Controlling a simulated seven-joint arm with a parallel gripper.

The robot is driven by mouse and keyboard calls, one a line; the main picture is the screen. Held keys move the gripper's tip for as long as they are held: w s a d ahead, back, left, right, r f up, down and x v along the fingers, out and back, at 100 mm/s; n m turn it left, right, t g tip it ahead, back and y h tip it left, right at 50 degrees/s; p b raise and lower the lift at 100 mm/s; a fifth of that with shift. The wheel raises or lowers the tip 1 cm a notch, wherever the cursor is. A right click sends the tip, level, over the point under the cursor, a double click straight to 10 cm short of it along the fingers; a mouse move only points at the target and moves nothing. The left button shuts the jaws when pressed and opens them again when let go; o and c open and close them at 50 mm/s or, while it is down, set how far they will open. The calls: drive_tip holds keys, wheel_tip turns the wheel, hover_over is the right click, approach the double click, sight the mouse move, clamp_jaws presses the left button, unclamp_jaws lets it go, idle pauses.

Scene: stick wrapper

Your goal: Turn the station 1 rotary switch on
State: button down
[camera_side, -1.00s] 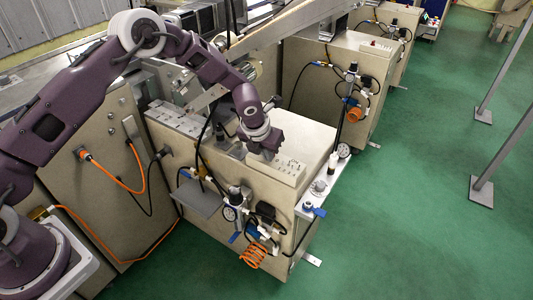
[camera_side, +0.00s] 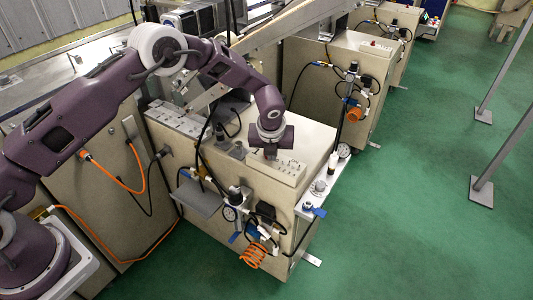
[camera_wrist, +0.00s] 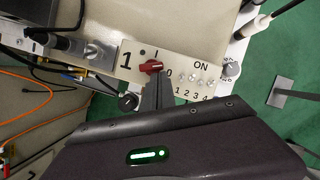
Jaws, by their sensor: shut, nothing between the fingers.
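The station 1 rotary switch is a small red knob (camera_wrist: 150,67) on a pale panel (camera_wrist: 190,68) in the wrist view. A large "1" is printed to its left, an "I" mark above it and a "0" to its right. The knob's long side lies roughly sideways in the picture. My gripper (camera_wrist: 154,78) has its fingers together, with the tips right at the knob's lower edge. I cannot tell whether they touch it. In the side view my gripper (camera_side: 270,154) is low over the panel on top of the beige cabinet (camera_side: 318,150), and it hides the knob.
Several small switches numbered in a row and an "ON" label sit right of the knob. A black round knob (camera_wrist: 129,101) and a grey one (camera_wrist: 231,69) are close by. Cables, a gauge (camera_side: 229,213) and an orange coiled hose (camera_side: 252,257) hang on the cabinet's front.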

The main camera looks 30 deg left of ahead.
sight(279, 159)
drive_tip(key=n, duration=0.2)
drive_tip(key=w+n+y, duration=0.1)
drive_tip(key=shift+d+n+g, duration=0.3)
drive_tip(key=shift+d+g, duration=0.05)
drive_tip(key=shift+g, duration=0.05)
drive_tip(key=n, duration=0.1)
drive_tip(key=n+g+y, duration=0.1)
drive_tip(key=n, duration=0.1)
drive_tip(key=shift+w+d, duration=0.1)
drive_tip(key=shift+w, duration=0.85)
drive_tip(key=shift+a, duration=0.2)
